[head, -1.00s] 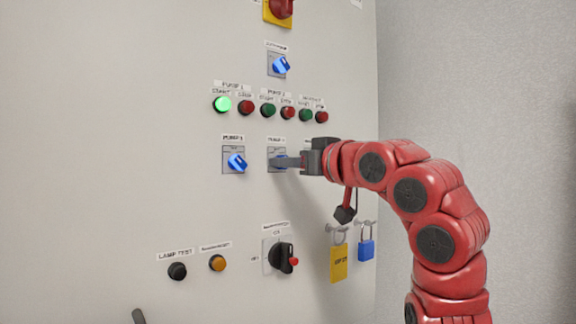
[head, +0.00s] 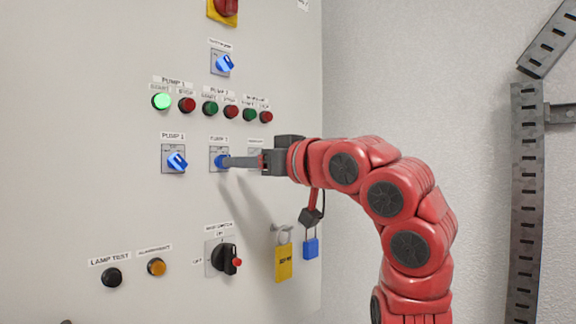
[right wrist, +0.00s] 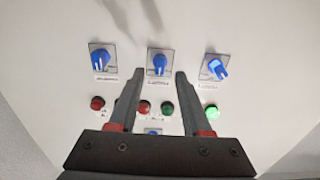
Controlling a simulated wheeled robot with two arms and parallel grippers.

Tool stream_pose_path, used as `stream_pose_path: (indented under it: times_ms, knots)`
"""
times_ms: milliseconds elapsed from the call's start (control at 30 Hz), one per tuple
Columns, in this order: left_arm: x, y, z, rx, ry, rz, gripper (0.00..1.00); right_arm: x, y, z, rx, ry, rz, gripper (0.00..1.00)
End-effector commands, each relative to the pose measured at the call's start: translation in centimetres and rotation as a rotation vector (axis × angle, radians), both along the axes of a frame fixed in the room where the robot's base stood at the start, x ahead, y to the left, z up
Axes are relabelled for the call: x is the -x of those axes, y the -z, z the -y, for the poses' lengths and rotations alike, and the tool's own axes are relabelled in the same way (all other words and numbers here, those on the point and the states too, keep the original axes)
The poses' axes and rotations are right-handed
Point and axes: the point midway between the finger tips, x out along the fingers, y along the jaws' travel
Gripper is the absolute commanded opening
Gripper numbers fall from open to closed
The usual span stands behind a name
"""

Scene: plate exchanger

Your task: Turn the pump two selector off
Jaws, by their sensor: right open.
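The pump two selector is a blue knob on a grey square plate (head: 213,151) in the middle of the panel. In the right wrist view its knob (right wrist: 159,63) stands between and just beyond the two fingertips, its white mark pointing straight down the picture. My right gripper (head: 229,162) reaches in from the right at this selector and hides part of it. Its jaws (right wrist: 158,76) are open, one finger either side of the knob; I cannot tell whether they touch it. My left gripper is not recognisable in view.
The pump one selector (head: 176,161) is to the left. Another selector (right wrist: 101,60) is on the other side, mostly hidden in the head view. Push buttons (head: 210,108) sit above. A black rotary switch (head: 224,258), yellow tag (head: 284,262) and blue padlock (head: 310,248) are below.

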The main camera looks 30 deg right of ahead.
Motion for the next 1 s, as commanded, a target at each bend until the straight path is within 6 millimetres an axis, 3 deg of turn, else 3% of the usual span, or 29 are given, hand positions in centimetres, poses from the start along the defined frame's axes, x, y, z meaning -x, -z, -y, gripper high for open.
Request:
stream_pose_path:
  times_ms: [200, 433, 633, 1000]
  knots:
    - [0.0, -0.4, 0.0, 0.000, 0.000, 0.000, 0.50, 5.7, -0.2, 2.3, 0.002, 0.008, 0.004, 0.49]
    - [0.0, -1.0, 0.0, 0.000, 0.000, 0.000, 0.50, 10.0, -0.2, 3.8, 0.002, 0.007, 0.003, 0.49]
    - [0.0, -1.1, 0.0, 0.000, 0.000, 0.000, 0.50, 11.6, -0.1, 4.3, 0.001, 0.002, 0.001, 0.49]
    - [0.0, -1.1, 0.0, 0.000, 0.000, 0.000, 0.50, 11.7, 0.0, 4.2, 0.001, 0.000, 0.000, 0.49]
